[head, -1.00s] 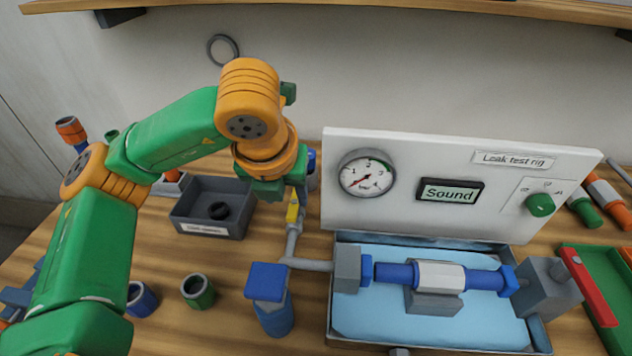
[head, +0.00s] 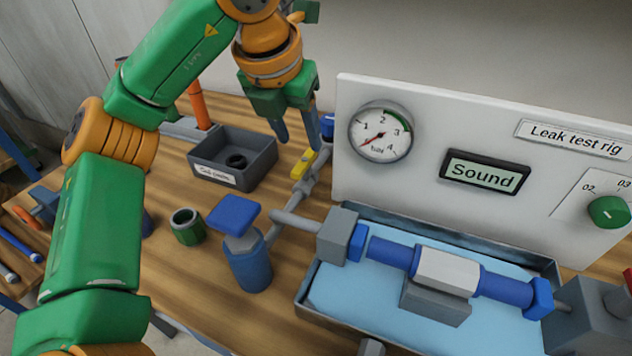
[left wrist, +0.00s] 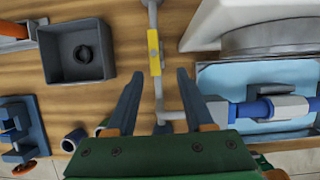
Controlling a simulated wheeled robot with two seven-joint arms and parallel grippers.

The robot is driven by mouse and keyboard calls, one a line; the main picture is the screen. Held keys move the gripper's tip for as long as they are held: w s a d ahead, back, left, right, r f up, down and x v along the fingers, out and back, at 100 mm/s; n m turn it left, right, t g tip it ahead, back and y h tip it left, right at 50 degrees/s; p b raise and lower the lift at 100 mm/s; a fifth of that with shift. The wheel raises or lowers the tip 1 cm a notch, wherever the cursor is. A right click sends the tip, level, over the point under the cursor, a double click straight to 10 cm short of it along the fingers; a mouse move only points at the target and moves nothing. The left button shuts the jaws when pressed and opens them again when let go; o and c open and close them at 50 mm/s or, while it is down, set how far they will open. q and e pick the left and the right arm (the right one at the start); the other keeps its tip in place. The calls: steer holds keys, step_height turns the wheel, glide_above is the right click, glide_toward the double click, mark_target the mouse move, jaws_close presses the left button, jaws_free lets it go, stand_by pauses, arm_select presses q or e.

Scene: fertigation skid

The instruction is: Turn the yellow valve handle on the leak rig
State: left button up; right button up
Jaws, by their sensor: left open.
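The yellow valve handle (head: 303,164) sits on a grey pipe at the left of the leak rig panel (head: 470,150). It lies in line with the pipe. In the left wrist view the handle (left wrist: 154,52) stands upright in the picture, ahead of and between the two finger lines. My left gripper (head: 299,140) is open, with its fingers pointing down just above and behind the handle in the head view. In the left wrist view its fingertips (left wrist: 157,72) are apart, one on each side of the pipe, and hold nothing. My right gripper is not in view.
A dark grey bin (head: 236,160) with a black ring stands left of the valve. A blue tray (head: 390,290) holds a clamped blue and white pipe. The gauge (head: 380,132) reads low; the display says "Sound".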

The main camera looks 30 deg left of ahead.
mark_target(302, 163)
arm_select(q)
steer(key=x, duration=0.4)
steer(key=a+b+x, duration=0.1)
steer(key=x, duration=0.2)
steer(key=shift+s, duration=0.1)
jaws_close()
